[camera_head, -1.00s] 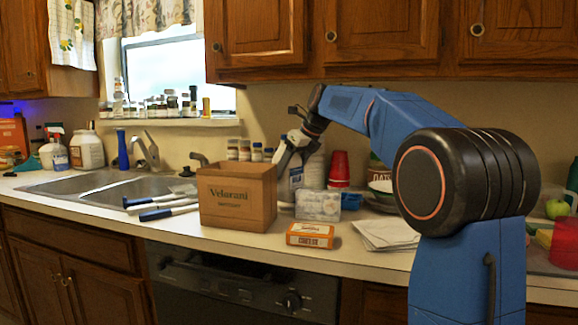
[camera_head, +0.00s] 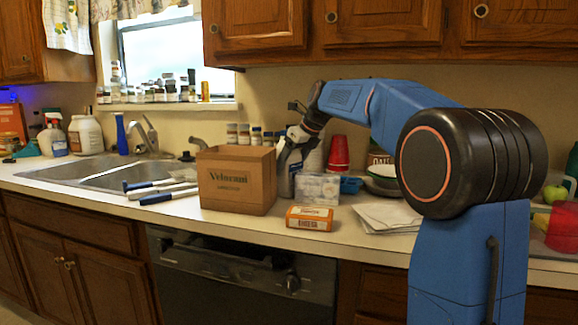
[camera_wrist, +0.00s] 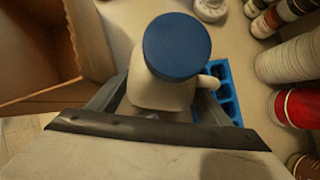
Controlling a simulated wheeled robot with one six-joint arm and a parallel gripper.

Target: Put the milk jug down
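The milk jug is a pale jug with a round blue cap (camera_wrist: 177,47) and a side handle (camera_wrist: 208,82). In the wrist view its body (camera_wrist: 160,95) sits between the two fingers of my gripper (camera_wrist: 158,105), which appear closed on its sides. In the head view my gripper (camera_head: 290,148) is behind the right edge of the cardboard box. The jug is mostly hidden there by the box, my gripper and a clear container. Its base is hidden, so I cannot tell whether it touches the counter.
The open cardboard box (camera_head: 237,180) stands close left of the jug. The clear container (camera_head: 317,188) and an orange carton (camera_head: 309,218) are in front. Red cups (camera_head: 339,152), a blue tray (camera_wrist: 222,82) and bottles crowd the right and back. Papers (camera_head: 388,217) lie farther right.

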